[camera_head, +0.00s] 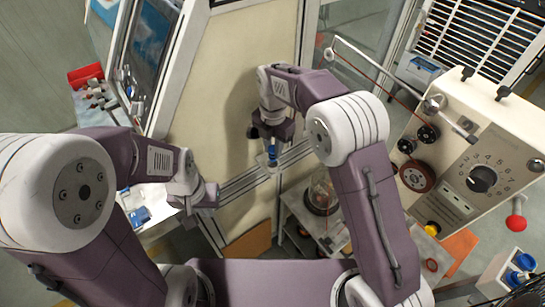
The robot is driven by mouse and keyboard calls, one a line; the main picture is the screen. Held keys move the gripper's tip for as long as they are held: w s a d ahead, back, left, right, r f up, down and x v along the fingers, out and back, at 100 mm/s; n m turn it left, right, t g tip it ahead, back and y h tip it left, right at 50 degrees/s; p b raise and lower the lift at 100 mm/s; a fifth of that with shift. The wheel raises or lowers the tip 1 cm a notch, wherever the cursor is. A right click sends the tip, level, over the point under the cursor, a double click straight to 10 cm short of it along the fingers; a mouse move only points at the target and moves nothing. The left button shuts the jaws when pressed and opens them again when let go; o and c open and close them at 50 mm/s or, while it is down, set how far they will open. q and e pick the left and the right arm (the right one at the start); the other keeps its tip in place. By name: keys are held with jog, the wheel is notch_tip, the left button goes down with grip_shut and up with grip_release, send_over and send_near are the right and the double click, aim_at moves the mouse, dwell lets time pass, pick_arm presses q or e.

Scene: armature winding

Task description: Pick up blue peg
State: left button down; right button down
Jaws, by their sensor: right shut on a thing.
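My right gripper (269,146) is in the middle of the head view, pointing down. It is shut on a small blue peg (272,158), which shows at its fingertips, held up in front of the beige cabinet panel. My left gripper (205,203) is at the left centre, near a white surface with blue items (138,215). Its fingers are too hidden to tell if they are open. More blue pegs (524,262) stand in a white holder at the lower right.
A beige winding machine (455,165) with dials and a red-knobbed lever (516,222) fills the right side. A glass-covered part (322,192) stands on a small table at the centre. A red bin (86,75) is at the far left.

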jog(key=s+d+r+b, duration=0.3)
jog(key=s+r, duration=0.3)
jog(key=s, duration=0.4)
jog(key=shift+s+d+r+b, duration=0.2)
jog(key=shift+s+d+b, duration=0.2)
jog(key=shift+b, duration=0.1)
jog(key=c, duration=1.8)
grip_release()
grip_shut()
